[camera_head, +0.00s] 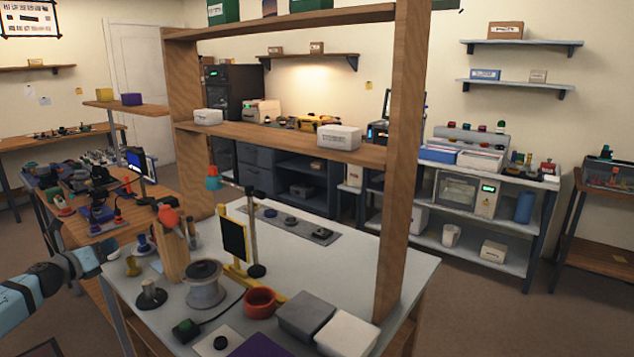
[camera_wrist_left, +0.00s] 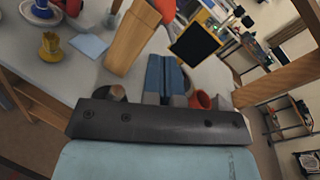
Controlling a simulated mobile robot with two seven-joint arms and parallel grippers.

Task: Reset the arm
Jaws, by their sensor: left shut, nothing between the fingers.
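My left arm (camera_head: 40,283) comes in low at the left edge of the head view, beside the left end of the white worktable (camera_head: 330,268). In the left wrist view, my left gripper (camera_wrist_left: 166,80) shows its blue fingers shut together with nothing between them. Beyond the fingers in that view are a wooden block (camera_wrist_left: 128,42), a black panel (camera_wrist_left: 195,45) and a red bowl (camera_wrist_left: 204,99). My right gripper is in neither view.
The worktable carries a grey spool (camera_head: 205,290), the red bowl (camera_head: 260,302), a grey box (camera_head: 305,315) and a white box (camera_head: 346,334). A wooden shelf frame (camera_head: 400,170) rises from it. A cluttered wooden bench (camera_head: 85,232) stands at the left.

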